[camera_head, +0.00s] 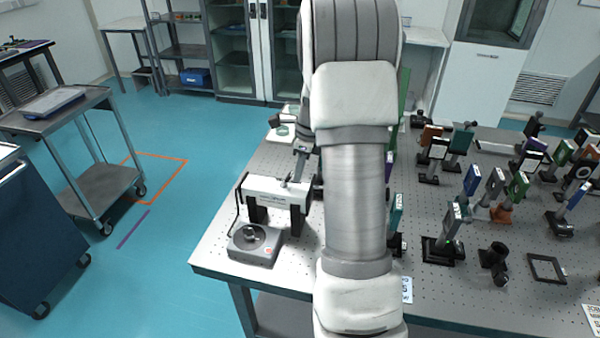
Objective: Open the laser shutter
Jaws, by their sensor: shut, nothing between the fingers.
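The laser is a white box (262,187) on black supports, near the left end of the optical table (222,262). A black cable runs down its left side to a grey control box (242,248) with a round dark knob. My gripper (291,181) shows just left of my arm, pointing down, small and partly hidden. Its shut tips are at the top of the laser housing, near its right part. I cannot tell whether they touch it. The shutter is too small to make out clearly. My arm hides the area right of the laser.
Several optic mounts (444,247) crowd the table's right half. A flat black frame (546,268) lies at the front right. More small parts stand behind the laser. A grey cart (68,115) stands on the left, with free blue floor between it and the table.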

